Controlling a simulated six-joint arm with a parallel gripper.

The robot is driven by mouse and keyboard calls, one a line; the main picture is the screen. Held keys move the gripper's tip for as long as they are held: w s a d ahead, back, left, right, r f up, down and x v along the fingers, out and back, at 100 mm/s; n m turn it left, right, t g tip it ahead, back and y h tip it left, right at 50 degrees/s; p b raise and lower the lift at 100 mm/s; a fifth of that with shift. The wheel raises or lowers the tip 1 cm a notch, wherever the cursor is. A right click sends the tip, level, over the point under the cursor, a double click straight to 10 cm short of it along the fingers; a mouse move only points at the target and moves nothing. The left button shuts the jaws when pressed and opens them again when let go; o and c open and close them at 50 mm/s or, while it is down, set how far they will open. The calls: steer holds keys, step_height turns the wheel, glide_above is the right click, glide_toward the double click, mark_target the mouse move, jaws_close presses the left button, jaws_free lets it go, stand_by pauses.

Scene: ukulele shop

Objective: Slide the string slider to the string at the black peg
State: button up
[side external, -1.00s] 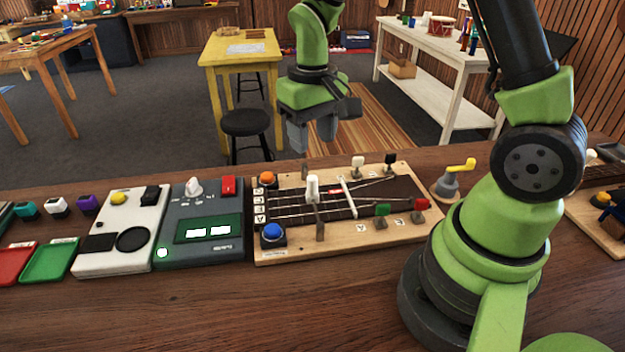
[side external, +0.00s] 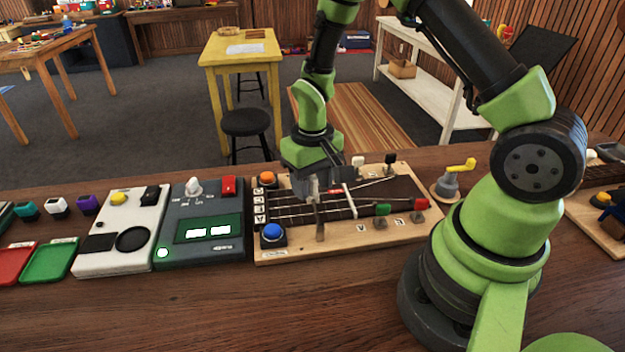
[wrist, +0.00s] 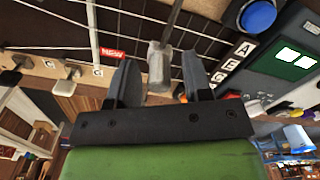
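The string slider has a pale knob on a dark rail across the fretboard (side external: 284,211). In the wrist view the slider knob (wrist: 158,68) stands between my two fingers, with visible gaps on both sides. My gripper (side external: 315,197) is open and lowered around the knob, hiding most of it in the side view; it also shows in the wrist view (wrist: 160,80). The black peg (side external: 390,159) stands at the board's back right, beside the white peg (side external: 358,161). The green peg (side external: 382,209) and red peg (side external: 421,204) are at the front right. Several strings run across to the pegs.
A blue button (side external: 272,234) and an orange button (side external: 267,178) flank letter tiles at the board's left end. A grey tuner box (side external: 203,257) stands left of the board. A yellow-handled crank (side external: 459,166) stands to its right.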

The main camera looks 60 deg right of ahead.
jaws_close()
steer(key=shift+w+d, duration=0.95)
steer(key=shift+o, duration=0.4)
jaws_free()
step_height(320, 180, up, 10)
